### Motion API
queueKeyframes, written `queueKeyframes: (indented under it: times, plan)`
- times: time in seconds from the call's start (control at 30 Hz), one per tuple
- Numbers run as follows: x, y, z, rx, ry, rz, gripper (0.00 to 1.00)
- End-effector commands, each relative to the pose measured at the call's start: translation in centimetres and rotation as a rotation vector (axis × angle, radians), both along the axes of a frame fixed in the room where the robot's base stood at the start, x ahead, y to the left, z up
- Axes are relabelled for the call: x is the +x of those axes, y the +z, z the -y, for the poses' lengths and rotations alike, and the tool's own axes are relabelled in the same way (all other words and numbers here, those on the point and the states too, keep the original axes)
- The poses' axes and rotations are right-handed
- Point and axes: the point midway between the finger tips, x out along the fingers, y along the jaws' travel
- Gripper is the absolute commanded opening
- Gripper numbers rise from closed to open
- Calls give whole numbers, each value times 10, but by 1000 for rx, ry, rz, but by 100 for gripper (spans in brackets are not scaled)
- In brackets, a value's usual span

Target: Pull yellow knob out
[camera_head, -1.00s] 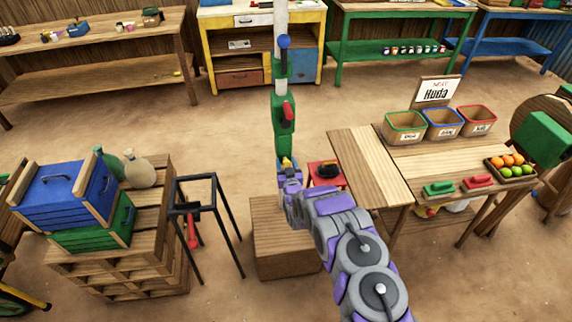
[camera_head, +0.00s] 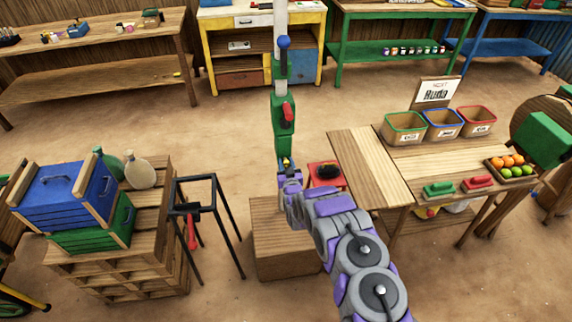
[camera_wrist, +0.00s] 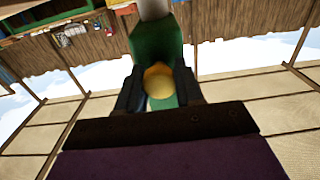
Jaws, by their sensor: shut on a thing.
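The yellow knob (camera_wrist: 160,84) sits between the two dark fingers of my gripper (camera_wrist: 160,92) in the wrist view, and the fingers are shut on it. Behind it is the green lower part of an upright post (camera_wrist: 150,42). In the head view the knob is a small yellow spot (camera_head: 286,162) at the foot of the green post (camera_head: 280,140), mostly hidden by my gripper (camera_head: 287,172). Higher on the post are a red handle (camera_head: 288,111) and a blue knob (camera_head: 285,42).
A wooden box (camera_head: 280,262) stands below my gripper. A red stand with a black object (camera_head: 328,172) is just right of it. A black metal frame (camera_head: 205,188) stands left, a wooden table (camera_head: 370,165) right. The floor behind the post is clear.

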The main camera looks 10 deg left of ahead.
Motion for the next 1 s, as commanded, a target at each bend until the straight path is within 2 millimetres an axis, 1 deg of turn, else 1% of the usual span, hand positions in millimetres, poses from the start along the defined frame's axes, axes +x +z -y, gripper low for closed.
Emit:
queueKeyframes:
  times: [0.27,0.37,0.6,0.87,0.9,1.0]
  plan:
    - [-2,0,0,0,1,-1,0]
    - [-8,0,2,-1,1,-4,0]
    - [-32,0,8,-1,1,-6,0]
    - [-35,-1,9,1,2,-2,0]
    - [-35,-1,9,1,2,-2,37]
    - [-35,0,10,1,2,-2,46]
